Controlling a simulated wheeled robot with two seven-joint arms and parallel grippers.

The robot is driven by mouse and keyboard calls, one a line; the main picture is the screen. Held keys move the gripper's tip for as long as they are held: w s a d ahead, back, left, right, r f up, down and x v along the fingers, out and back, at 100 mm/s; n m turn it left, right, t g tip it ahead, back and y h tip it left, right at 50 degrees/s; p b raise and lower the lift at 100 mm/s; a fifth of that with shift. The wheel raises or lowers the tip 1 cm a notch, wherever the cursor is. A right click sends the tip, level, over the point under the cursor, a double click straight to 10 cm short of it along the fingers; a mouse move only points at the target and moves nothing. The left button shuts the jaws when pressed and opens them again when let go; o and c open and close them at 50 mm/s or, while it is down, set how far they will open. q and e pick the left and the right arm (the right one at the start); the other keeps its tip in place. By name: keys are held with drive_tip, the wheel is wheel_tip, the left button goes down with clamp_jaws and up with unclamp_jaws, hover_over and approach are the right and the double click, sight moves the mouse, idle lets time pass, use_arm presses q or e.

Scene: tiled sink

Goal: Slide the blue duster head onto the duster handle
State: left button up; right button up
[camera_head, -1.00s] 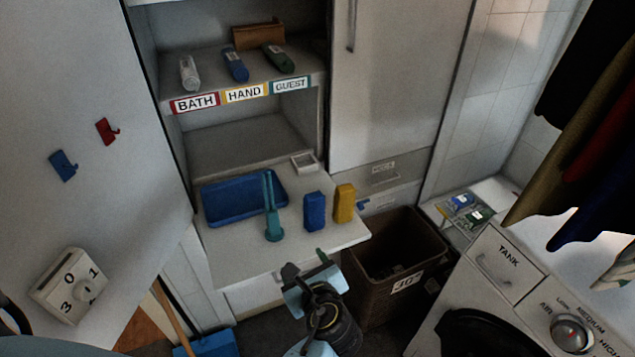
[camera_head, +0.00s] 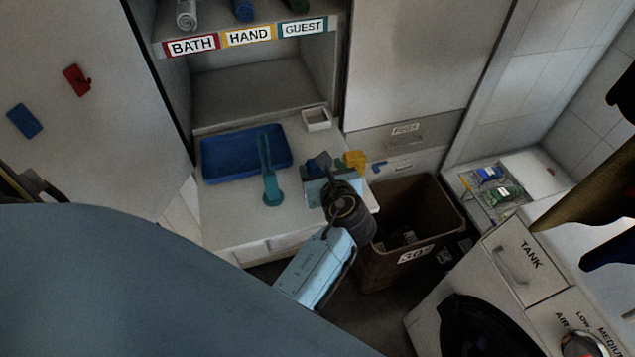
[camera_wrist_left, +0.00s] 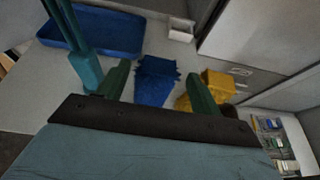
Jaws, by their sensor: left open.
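The teal duster handle (camera_head: 267,172) stands on the white counter, its base toward the front; it also shows at the upper left of the left wrist view (camera_wrist_left: 78,42). The blue duster head (camera_head: 318,163) is on the counter to the right of the handle, partly hidden by my gripper in the head view. My left gripper (camera_wrist_left: 160,76) is open, with its green fingers on either side of the blue head (camera_wrist_left: 156,84) in the wrist view. I cannot tell whether they touch it. My right gripper is not in view.
A yellow block (camera_head: 355,161) is just right of the blue head, close to my right-hand finger in the wrist view. A blue tray (camera_head: 215,165) lies behind the handle. A small white box (camera_head: 317,118) sits at the back. A brown bin (camera_head: 415,200) stands right of the counter.

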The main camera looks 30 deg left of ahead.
sight(319, 168)
use_arm(q)
drive_tip(key=shift+f+b+x, duration=0.2)
drive_tip(key=shift+b+x, duration=2)
drive_tip(key=shift+b, duration=0.05)
drive_tip(key=shift+w+a+f+b, duration=0.1)
drive_tip(key=shift+w+a+b, duration=0.2)
drive_tip(key=shift+a+b, duration=0.05)
drive_tip(key=c, duration=1)
